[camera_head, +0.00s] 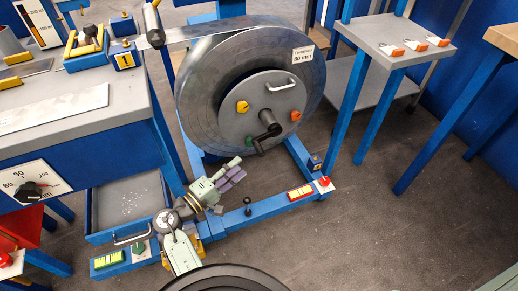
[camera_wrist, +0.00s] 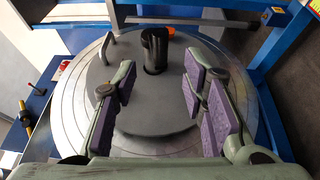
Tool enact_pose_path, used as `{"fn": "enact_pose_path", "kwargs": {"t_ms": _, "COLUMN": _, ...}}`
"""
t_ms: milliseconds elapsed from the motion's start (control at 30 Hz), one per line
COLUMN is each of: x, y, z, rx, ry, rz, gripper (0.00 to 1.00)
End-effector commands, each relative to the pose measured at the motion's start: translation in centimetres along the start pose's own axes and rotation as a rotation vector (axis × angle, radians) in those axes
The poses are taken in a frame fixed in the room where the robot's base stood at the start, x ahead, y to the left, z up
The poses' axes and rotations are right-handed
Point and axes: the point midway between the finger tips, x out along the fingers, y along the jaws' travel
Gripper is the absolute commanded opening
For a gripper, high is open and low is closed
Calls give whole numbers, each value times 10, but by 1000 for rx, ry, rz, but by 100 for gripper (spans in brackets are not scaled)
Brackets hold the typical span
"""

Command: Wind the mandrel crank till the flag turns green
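The mandrel (camera_head: 205,105) is a large grey drum labelled 80 mm. Its round face plate carries the black crank (camera_head: 266,134) near the centre, and a metal handle (camera_head: 282,86). In the wrist view the crank (camera_wrist: 154,48) stands out from the face plate (camera_wrist: 160,118), beyond the fingertips. My gripper (camera_head: 232,172) is below and left of the crank in the head view. In the wrist view my gripper (camera_wrist: 160,98) is open, its purple pads wide apart with nothing between them. I cannot make out for certain which part is the flag.
A grey bench (camera_head: 70,120) with an open drawer (camera_head: 128,200) stands left. A blue base rail (camera_head: 265,209) with a black lever (camera_head: 247,206) and red button (camera_head: 324,182) runs below.

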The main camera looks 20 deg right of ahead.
Motion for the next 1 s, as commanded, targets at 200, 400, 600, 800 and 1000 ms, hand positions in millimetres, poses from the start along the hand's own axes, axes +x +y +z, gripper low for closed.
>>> {"fn": "enact_pose_path", "kwargs": {"t_ms": 200, "x": 38, "y": 2, "z": 2, "rx": -1, "ry": -7, "rz": 0, "gripper": 39}}
{"fn": "enact_pose_path", "kwargs": {"t_ms": 400, "x": 75, "y": 2, "z": 2, "rx": 0, "ry": -6, "rz": -1, "gripper": 39}}
{"fn": "enact_pose_path", "kwargs": {"t_ms": 600, "x": 98, "y": 0, "z": 2, "rx": 0, "ry": -4, "rz": -2, "gripper": 39}}
{"fn": "enact_pose_path", "kwargs": {"t_ms": 800, "x": 104, "y": -1, "z": 2, "rx": 0, "ry": -2, "rz": -3, "gripper": 39}}
{"fn": "enact_pose_path", "kwargs": {"t_ms": 1000, "x": 104, "y": -1, "z": 2, "rx": 0, "ry": -2, "rz": -3, "gripper": 37}}
